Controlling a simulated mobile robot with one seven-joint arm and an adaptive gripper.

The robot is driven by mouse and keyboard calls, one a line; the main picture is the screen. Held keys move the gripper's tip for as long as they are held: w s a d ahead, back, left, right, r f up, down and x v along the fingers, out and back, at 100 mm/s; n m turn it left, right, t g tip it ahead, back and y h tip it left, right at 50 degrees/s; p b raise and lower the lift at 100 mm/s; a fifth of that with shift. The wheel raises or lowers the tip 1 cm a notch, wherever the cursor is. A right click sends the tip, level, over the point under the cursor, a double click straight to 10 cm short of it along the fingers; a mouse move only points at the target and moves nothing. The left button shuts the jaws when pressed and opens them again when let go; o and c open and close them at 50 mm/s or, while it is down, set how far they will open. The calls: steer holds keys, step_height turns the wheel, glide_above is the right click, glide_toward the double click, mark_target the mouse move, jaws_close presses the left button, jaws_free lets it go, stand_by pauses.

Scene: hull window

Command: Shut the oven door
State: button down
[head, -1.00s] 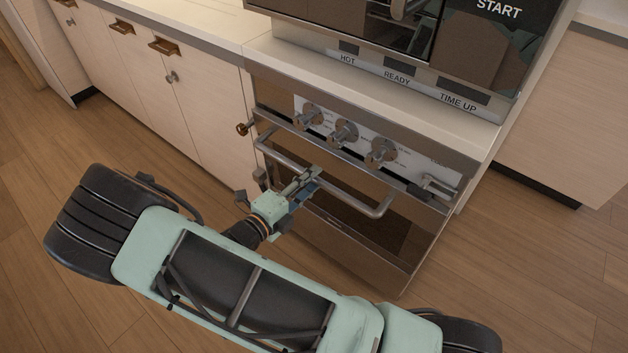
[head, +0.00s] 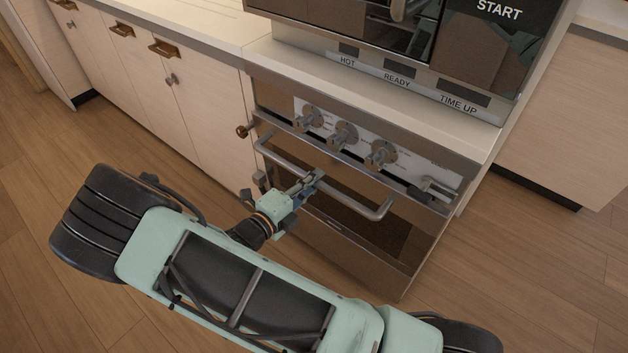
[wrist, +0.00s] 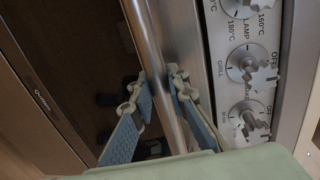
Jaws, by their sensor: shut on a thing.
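The oven door (head: 345,248) is on the front of the stove below the control knobs. It looks close to the stove front, but I cannot tell whether a gap remains. Its long metal handle (head: 352,203) runs across the upper part of the door. My gripper (head: 317,176) is at the middle of this handle. In the wrist view the handle (wrist: 148,40) passes between the two blue-padded fingers of my gripper (wrist: 160,88), which are shut on it. The door (wrist: 45,110) fills the left of that view, with a dark window and a small label.
A control panel (head: 345,125) with several knobs sits just above the handle. A boxy appliance (head: 400,75) stands on the counter above. Wooden floor (head: 545,270) is clear at right.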

steer(key=shift+r, duration=0.1)
steer(key=shift+w+d+r+p, duration=0.35)
steer(key=shift+w+p, duration=0.1)
steer(key=shift+p, duration=0.45)
steer(key=shift+w+d+r+g+p, duration=0.1)
steer(key=shift+w+d+g+p, duration=0.2)
steer(key=shift+w+d+p, duration=0.35)
steer(key=shift+s+a+f, duration=0.15)
steer(key=shift+a+f, duration=0.15)
steer(key=c, duration=1.9)
jaws_free()
steer(key=v, duration=1.2)
steer(key=shift+s+d+r, duration=0.1)
steer(key=shift+s+r, duration=0.05)
steer(key=shift+r, duration=0.05)
